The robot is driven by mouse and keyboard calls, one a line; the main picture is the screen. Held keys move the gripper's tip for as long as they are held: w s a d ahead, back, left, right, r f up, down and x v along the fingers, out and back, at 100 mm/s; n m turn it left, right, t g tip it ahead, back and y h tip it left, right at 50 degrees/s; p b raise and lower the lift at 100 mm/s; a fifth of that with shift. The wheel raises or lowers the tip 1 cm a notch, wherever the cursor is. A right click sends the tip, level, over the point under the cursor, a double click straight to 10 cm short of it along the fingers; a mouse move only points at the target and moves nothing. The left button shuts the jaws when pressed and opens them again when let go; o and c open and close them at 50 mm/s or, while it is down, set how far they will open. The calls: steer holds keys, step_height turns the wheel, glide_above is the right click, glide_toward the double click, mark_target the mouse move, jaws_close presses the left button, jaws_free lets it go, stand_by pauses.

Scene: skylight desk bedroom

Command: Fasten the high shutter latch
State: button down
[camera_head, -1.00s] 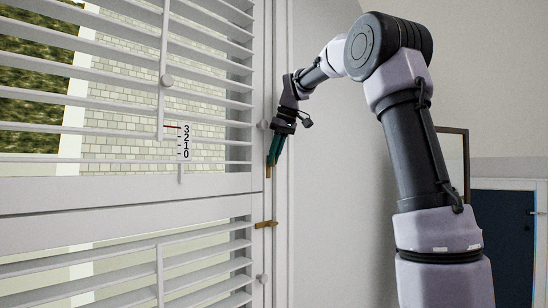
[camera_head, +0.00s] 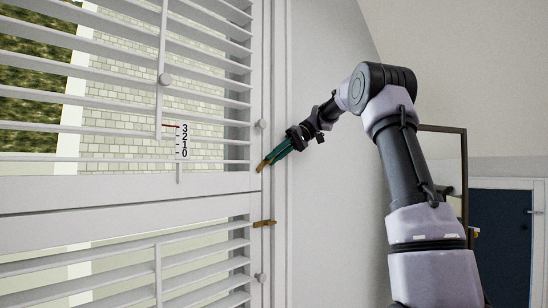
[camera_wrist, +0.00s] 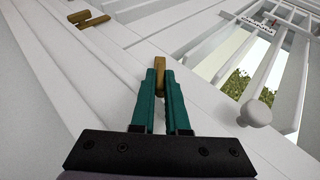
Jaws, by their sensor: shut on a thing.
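The high shutter latch (camera_head: 262,166) is a small brass-coloured bar on the white frame at the shutter's right edge. In the head view it slants, its lower left end near the shutter's middle rail. My gripper (camera_head: 272,156) has green fingers that reach it from the upper right and are shut on it. In the wrist view the latch (camera_wrist: 160,64) shows between the two fingertips (camera_wrist: 160,76), which hide part of it.
A lower brass latch (camera_head: 265,223) lies level across the seam below; it also shows in the wrist view (camera_wrist: 88,20). The white louvred shutter (camera_head: 110,200) has round knobs (camera_head: 261,124). A numbered scale (camera_head: 182,141) hangs on the slats. The wall right of the frame is bare.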

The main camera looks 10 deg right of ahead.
steer(key=y, duration=0.1)
steer(key=g+y, duration=0.1)
steer(key=m+y, duration=0.1)
steer(key=shift+w+d+f+g, duration=0.1)
steer(key=shift+d+f+g, duration=0.15)
steer(key=shift+g, duration=0.15)
steer(key=shift+f+m+g+y, duration=0.15)
steer(key=shift+m+g+y, duration=0.2)
steer(key=shift+y, duration=0.65)
steer(key=shift+f+m+g+y, duration=0.15)
steer(key=shift+m+y, duration=0.3)
steer(key=shift+y, duration=0.55)
steer(key=shift+a, duration=0.1)
steer(key=c, duration=0.9)
jaws_free()
steer(key=v, duration=1.1)
